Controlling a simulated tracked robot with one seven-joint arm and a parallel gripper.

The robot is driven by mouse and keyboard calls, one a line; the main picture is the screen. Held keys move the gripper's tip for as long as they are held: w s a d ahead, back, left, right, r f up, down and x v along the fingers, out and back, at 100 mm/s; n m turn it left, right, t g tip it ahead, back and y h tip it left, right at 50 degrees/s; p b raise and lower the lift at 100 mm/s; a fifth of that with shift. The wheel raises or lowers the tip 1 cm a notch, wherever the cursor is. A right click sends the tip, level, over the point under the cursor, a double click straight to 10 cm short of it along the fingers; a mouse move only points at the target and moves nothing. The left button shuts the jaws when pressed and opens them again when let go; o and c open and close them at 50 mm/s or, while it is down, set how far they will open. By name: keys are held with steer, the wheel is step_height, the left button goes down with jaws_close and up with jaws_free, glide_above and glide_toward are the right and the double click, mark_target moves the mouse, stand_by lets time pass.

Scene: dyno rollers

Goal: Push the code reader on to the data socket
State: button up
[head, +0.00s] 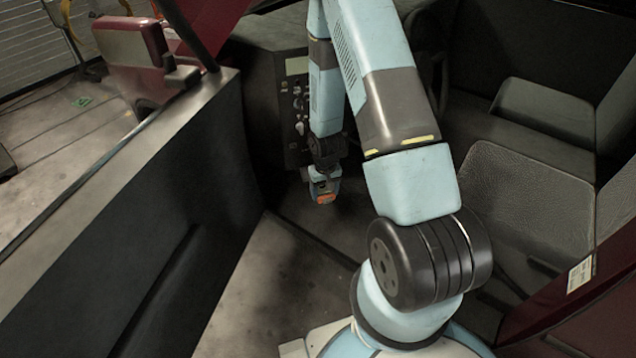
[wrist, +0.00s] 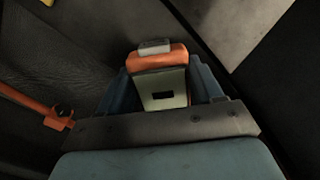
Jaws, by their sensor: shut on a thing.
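The code reader (wrist: 160,58) has an orange end, a pale face with a dark window, and a grey connector at its tip. My gripper (wrist: 163,80) is shut on it, one blue finger on each side, in the wrist view. In the head view, the orange of the code reader (head: 326,199) shows at the tip of my gripper (head: 324,186), low in the footwell below the dark console. The connector points away from my wrist, and no contact at its tip shows. I cannot make out the data socket in either view.
The console (head: 298,100) with a small screen and knobs stands close behind my arm. An open door panel (head: 130,190) is at left, and grey seats (head: 515,190) are at right. In the wrist view, an orange lever (wrist: 35,108) lies left of my gripper.

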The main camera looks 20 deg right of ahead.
steer(key=shift+w+a, duration=0.2)
steer(key=shift+w, duration=3.05)
steer(key=shift+s+r, duration=0.1)
steer(key=shift+s, duration=0.05)
steer(key=shift+w, duration=0.95)
steer(key=o, duration=1.1)
steer(key=shift+o, duration=0.2)
